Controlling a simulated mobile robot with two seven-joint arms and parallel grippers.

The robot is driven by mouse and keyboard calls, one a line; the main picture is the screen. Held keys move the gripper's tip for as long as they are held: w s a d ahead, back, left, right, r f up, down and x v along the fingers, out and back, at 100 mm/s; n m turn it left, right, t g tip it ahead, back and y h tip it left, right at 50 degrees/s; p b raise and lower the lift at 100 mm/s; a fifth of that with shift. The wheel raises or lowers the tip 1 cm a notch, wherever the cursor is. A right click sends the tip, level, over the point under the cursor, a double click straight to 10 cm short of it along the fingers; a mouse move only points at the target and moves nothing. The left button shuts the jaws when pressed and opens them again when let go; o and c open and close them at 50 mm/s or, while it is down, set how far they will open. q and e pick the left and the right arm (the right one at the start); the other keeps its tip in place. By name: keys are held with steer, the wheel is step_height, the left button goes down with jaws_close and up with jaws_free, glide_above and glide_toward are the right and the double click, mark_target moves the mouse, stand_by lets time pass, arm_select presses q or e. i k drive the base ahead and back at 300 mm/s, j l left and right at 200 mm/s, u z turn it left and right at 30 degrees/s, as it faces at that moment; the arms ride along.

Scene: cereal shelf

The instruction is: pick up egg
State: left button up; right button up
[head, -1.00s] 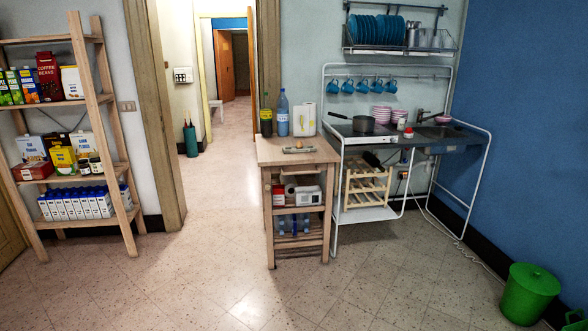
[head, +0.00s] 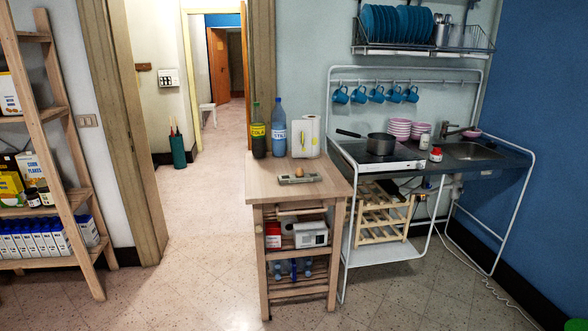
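A small brown egg (head: 299,172) shows in the head view on top of a wooden kitchen cart. It sits in or on a flat grey tray (head: 290,179), which looks like an egg carton; the detail is too small to tell. The cart's wooden top (head: 268,187) is otherwise bare at the front. Neither of my grippers shows in the view.
A sink unit (head: 428,168) with a pan (head: 379,143) adjoins on the right. A shelf (head: 53,126) stands left. The floor (head: 205,285) before the cart is clear.

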mark_target(299, 173)
steer(key=i, duration=1.45)
steer(key=i+u, duration=0.2)
steer(key=i, duration=0.3)
steer(key=l, duration=0.05)
